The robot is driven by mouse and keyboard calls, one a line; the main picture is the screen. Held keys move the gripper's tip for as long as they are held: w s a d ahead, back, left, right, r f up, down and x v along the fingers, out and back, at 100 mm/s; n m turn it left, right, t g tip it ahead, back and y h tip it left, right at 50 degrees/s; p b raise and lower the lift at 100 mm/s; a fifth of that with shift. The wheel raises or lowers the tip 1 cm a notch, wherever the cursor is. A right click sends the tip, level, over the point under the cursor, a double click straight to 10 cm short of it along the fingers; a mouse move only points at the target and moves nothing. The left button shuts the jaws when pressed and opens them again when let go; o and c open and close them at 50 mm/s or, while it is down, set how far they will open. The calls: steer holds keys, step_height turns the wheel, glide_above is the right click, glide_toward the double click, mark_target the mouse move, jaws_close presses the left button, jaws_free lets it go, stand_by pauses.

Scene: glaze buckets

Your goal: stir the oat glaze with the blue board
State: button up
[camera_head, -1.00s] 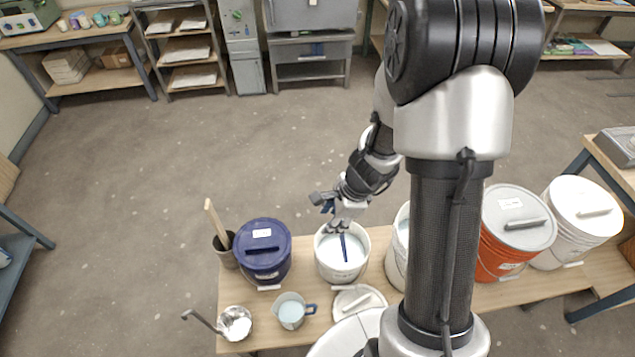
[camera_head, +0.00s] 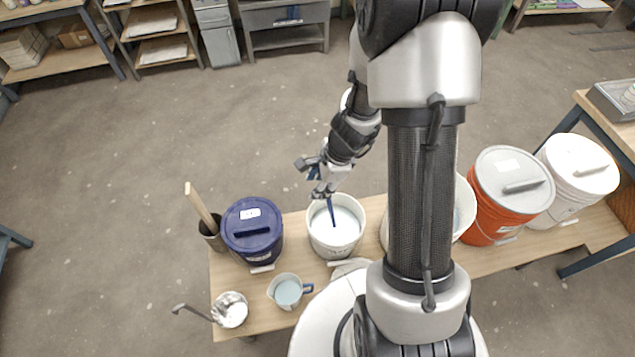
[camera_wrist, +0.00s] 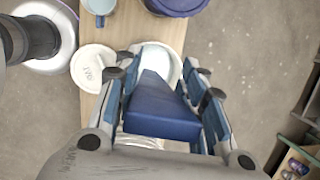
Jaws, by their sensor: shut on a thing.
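A white bucket (camera_head: 318,238) of pale glaze stands open on the wooden bench. My gripper (camera_head: 323,188) is above its far rim, shut on the blue board (camera_head: 331,210). The board points down into the bucket, its lower end at the glaze; how deep it sits I cannot tell. In the wrist view the board (camera_wrist: 160,105) fills the space between the fingers and hides much of the bucket (camera_wrist: 176,62). A pale lid (camera_wrist: 92,68) with small lettering lies beside the bucket; the writing is hard to read.
A lidded dark blue bucket (camera_head: 252,232) stands left of it. A pitcher (camera_head: 287,292), scoop (camera_head: 231,310) and pot with a wooden stick (camera_head: 212,237) are near. Another white bucket (camera_head: 464,205) is partly behind my arm. Orange (camera_head: 490,220) and white (camera_head: 580,170) lidded buckets stand right.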

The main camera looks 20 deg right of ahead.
step_height(320, 180, down, 15)
steer(key=w+d+b, duration=0.1)
steer(key=d+b, duration=0.1)
steer(key=b, duration=1)
steer(key=shift+w+d+b, duration=0.3)
steer(key=shift+w+d, duration=0.05)
steer(key=shift+a, duration=0.1)
